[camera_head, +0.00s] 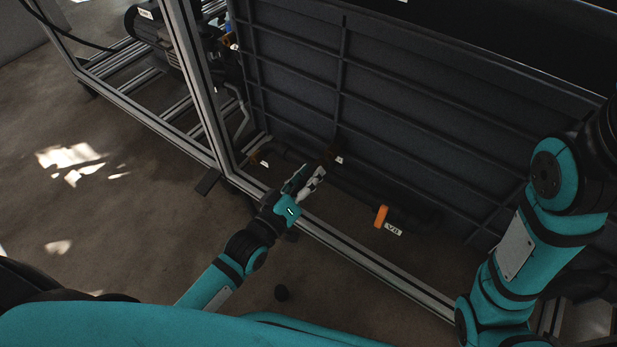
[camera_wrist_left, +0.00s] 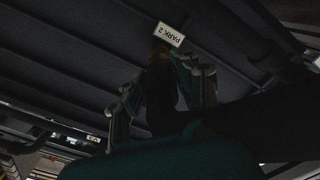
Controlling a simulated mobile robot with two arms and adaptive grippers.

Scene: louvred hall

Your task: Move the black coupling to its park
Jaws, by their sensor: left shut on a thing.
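My left gripper (camera_head: 304,178) reaches over the frame's lower rail toward the dark ribbed tank wall. In the left wrist view its fingers are closed around a dark, barely lit piece, which looks like the black coupling (camera_wrist_left: 162,92). The coupling's outline is hard to make out, and I cannot pick it out in the head view. A white label reading PARK 2 (camera_wrist_left: 168,35) shows upside down just beyond the fingertips, above a brownish fitting (camera_wrist_left: 159,54). Whether the coupling touches that fitting I cannot tell. My right gripper is out of view.
A pipe with an orange handle (camera_head: 381,215) and a white tag (camera_head: 393,229) lies to the right. A motor (camera_head: 153,27) stands inside the frame at upper left. The floor on the left is mostly clear.

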